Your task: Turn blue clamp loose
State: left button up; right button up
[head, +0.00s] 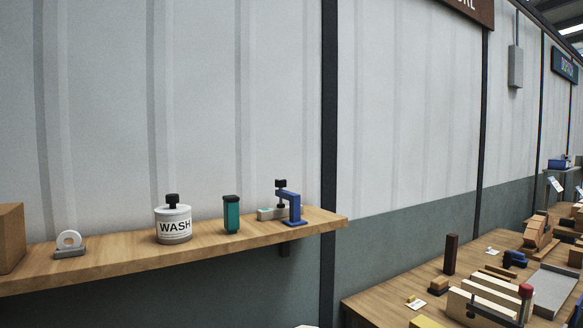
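The blue clamp (295,207) stands upright near the right end of a wooden wall shelf (120,271). A black knob and screw (280,189) sit on its upper arm, above a grey block (270,213) at the clamp's left side. Whether the screw presses on the block is too small to tell.
On the shelf, left of the clamp, are a teal container (231,215), a white WASH jar (174,222), a white ring on a grey base (69,243) and a brown box (10,238). A cluttered wooden workbench (372,301) stands lower right.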

aim_at(281, 183)
jog(key=i+l+u, duration=0.25)
jog(key=l, duration=0.3)
jog(key=i+l+u, duration=0.25)
jog(key=i+l, duration=0.15)
jog(key=l, duration=0.25)
